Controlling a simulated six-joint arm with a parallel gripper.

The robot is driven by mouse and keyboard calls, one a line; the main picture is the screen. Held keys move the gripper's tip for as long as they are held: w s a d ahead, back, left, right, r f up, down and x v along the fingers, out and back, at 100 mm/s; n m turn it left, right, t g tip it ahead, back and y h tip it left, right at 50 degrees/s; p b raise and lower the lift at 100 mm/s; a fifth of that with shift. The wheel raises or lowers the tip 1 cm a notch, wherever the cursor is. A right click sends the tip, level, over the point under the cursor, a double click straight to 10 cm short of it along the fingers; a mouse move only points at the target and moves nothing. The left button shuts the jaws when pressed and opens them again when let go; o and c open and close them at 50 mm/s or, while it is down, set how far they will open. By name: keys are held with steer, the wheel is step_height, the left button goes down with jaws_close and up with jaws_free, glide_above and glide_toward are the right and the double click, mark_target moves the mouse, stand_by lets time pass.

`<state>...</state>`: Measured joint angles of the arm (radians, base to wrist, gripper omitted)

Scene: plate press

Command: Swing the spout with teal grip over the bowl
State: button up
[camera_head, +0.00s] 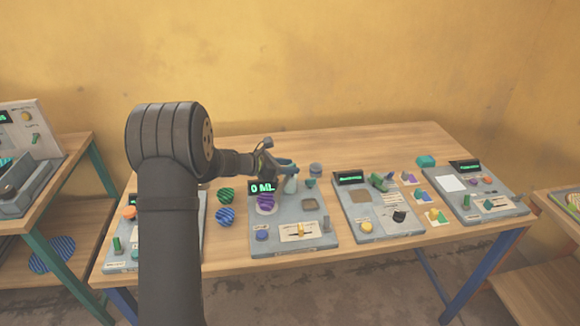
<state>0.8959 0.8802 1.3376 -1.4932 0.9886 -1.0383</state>
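My gripper (288,170) hangs over the back of a grey panel (290,220) with a "0 ML" display (262,188). It is small and partly hidden by its own wrist, so its opening is unclear. Just below it is a pale upright piece (291,186); I cannot tell whether they touch. A small teal piece (311,183), possibly the spout's grip, is right of the gripper, below a grey round part (315,169). A purple striped round thing (267,203), possibly the bowl, is on the panel below the display. The spout itself is not clearly visible.
Two more panels (375,212) (485,194) stand to the right, with coloured cards (437,216) and a teal block (426,161) nearby. Green (225,196) and blue (225,216) striped discs lie left of the "0 ML" panel. My arm partly hides another panel (121,240) at left.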

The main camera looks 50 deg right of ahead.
steer(key=shift+s+d+f, duration=0.15)
steer(key=shift+s+d, duration=0.05)
steer(key=shift+d, duration=0.2)
jaws_close()
steer(key=shift+m+g+y, duration=0.6)
steer(key=shift+m+g, duration=0.6)
steer(key=shift+g, duration=0.1)
